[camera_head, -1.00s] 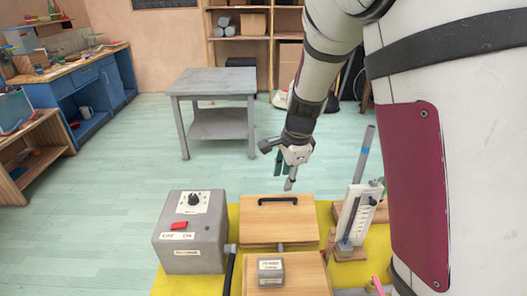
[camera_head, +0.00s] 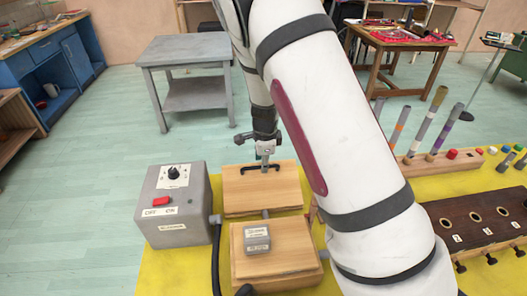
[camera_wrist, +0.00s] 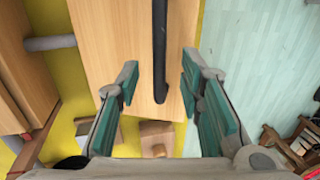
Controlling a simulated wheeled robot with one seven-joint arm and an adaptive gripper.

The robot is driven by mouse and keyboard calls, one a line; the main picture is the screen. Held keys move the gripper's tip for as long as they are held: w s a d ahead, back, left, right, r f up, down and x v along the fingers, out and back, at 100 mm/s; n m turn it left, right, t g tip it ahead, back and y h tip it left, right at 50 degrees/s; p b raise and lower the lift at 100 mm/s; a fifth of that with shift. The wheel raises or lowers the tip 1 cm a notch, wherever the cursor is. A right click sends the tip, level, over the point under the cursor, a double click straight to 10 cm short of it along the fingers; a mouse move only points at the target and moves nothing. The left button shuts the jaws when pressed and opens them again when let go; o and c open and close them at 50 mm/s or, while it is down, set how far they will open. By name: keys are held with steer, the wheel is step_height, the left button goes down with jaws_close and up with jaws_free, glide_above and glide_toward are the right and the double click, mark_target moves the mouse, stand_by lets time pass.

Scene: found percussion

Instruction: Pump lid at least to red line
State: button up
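The wooden lid (camera_head: 240,196) is a flat board on the yellow table, with a black bar handle (camera_head: 252,168) along its far side. In the wrist view the lid (camera_wrist: 105,40) fills the top, and the handle (camera_wrist: 160,40) runs lengthwise between my fingers. My gripper (camera_head: 265,160) points down at the handle. In the wrist view my gripper (camera_wrist: 160,85) is open, with a finger on each side of the bar and visible gaps. I cannot tell its exact height over the handle. I see no red line on the lid.
A grey box (camera_head: 175,205) with a dial and red button stands left of the lid. A wooden block (camera_head: 290,245) with a small grey box (camera_head: 256,238) sits in front. A dark board with holes (camera_head: 470,220) and striped tubes (camera_head: 428,118) stand right. My arm covers the middle right.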

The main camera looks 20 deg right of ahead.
mark_target(261, 182)
steer(key=shift+x, duration=2)
jaws_close()
